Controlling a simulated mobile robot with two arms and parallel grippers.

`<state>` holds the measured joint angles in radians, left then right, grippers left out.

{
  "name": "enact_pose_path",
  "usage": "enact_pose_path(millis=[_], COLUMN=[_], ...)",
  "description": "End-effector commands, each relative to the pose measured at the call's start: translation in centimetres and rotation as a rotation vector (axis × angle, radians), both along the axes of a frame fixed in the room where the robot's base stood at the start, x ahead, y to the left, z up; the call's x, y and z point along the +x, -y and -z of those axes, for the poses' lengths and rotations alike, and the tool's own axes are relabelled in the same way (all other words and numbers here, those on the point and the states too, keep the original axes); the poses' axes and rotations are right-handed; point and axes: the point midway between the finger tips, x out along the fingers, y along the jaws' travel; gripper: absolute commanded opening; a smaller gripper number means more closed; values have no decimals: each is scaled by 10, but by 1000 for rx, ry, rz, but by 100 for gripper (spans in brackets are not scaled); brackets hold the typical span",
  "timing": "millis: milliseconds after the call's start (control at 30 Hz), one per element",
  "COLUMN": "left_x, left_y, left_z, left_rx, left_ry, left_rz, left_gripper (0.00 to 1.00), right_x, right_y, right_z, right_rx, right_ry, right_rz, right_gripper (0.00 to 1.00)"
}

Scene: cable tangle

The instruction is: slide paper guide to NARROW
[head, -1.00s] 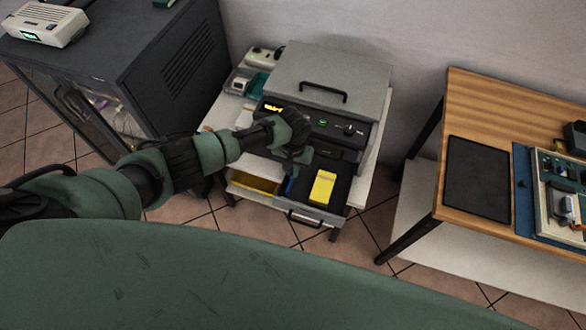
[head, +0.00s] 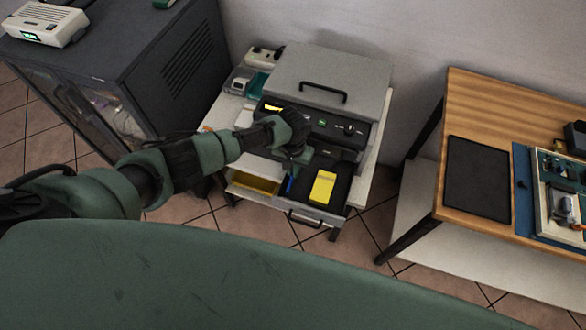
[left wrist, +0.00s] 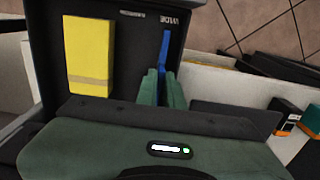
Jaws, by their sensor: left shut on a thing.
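The printer's pulled-out paper tray (head: 343,190) is dark and holds a yellow paper stack (head: 322,188), which also shows in the left wrist view (left wrist: 89,55). A thin blue paper guide (left wrist: 164,48) stands upright in the tray, apart from the stack with a dark gap between; it shows as a small blue bit in the head view (head: 290,185). My left gripper (left wrist: 163,80) is shut on the guide, with one green finger on each side. Its fingers hide the guide's near end. A label reading WIDE (left wrist: 170,20) lies beside the guide; another label (left wrist: 132,14) is unreadable. My right gripper is out of view.
The printer (head: 335,85) stands on a low white stand (head: 366,182) with a yellow bin (head: 253,183) below. A dark cabinet (head: 180,70) is at left, a wooden table (head: 487,100) at right. Tiled floor lies free between stand and table.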

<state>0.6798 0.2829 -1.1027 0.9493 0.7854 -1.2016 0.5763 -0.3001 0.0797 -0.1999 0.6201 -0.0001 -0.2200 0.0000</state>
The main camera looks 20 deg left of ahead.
Motion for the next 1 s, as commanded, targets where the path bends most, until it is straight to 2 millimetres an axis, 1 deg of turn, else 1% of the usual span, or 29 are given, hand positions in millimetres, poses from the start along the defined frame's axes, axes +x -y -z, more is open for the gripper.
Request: enact_pose_path(millis=[567,667,700,833,900,1000], left_x=[0,0,0,-1,-2,-2], left_y=[2,17,26,51,59,63], left_z=[0,-1,-1,0,0,0], left_rx=[0,-4,-6,-5,-3,-2], left_ry=[1,1,1,1,1,1], left_rz=[0,3,3,2,2,0], left_gripper=[0,0,0,0,0,0], right_x=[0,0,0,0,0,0], right_y=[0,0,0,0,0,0], right_z=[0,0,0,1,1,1], right_rx=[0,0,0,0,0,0], right_ry=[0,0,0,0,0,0], right_rz=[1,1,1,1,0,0], right_gripper=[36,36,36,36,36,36])
